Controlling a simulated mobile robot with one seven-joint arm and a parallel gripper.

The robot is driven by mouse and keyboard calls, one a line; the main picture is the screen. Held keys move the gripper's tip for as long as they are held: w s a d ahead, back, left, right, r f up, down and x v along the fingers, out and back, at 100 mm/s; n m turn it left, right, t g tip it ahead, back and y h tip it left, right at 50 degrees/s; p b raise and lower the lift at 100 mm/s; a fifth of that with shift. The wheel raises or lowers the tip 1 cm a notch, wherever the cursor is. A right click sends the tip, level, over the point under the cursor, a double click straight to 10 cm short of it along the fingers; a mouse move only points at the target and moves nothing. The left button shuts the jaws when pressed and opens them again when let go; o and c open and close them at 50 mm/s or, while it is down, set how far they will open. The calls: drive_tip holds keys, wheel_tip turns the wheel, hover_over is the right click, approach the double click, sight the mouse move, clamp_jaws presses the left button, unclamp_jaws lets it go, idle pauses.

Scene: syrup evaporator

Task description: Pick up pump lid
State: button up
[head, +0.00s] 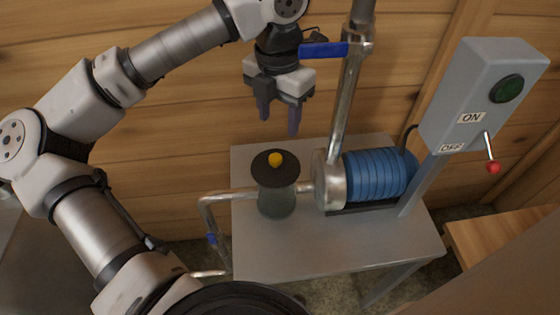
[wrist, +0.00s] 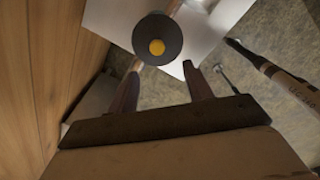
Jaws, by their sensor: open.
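The pump lid (head: 275,168) is a dark round disc with a yellow knob on its middle. It sits on top of a greyish, see-through cylinder (head: 277,200) on the metal table. In the wrist view the lid (wrist: 157,38) shows from above, beyond the fingertips, with its yellow knob clear. My gripper (head: 279,118) is open and empty, pointing down above and slightly behind the lid, apart from it. Its two fingers also show in the wrist view (wrist: 161,78).
A blue ribbed motor (head: 378,175) stands right of the cylinder, with a vertical metal pipe (head: 350,95) and blue valve handle (head: 324,49) close to my gripper. A grey switch box (head: 480,95) with a red-tipped lever is at right. The front of the table (head: 330,245) is clear.

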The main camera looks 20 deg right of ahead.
drive_tip(key=p, duration=0.1)
hover_over(275, 157)
drive_tip(key=f, duration=0.5)
drive_tip(key=shift+s+d+f, duration=0.2)
drive_tip(key=shift+s+f, duration=0.1)
drive_tip(key=shift+f, duration=0.05)
drive_tip(key=shift+w+a+f+p, duration=0.15)
drive_tip(key=shift+f+p, duration=0.4)
drive_tip(key=shift+f, duration=0.75)
drive_tip(key=shift+w+f+p, duration=0.1)
drive_tip(key=shift+f+p, duration=0.45)
drive_tip(key=shift+f, duration=0.75)
drive_tip(key=c, duration=1.1)
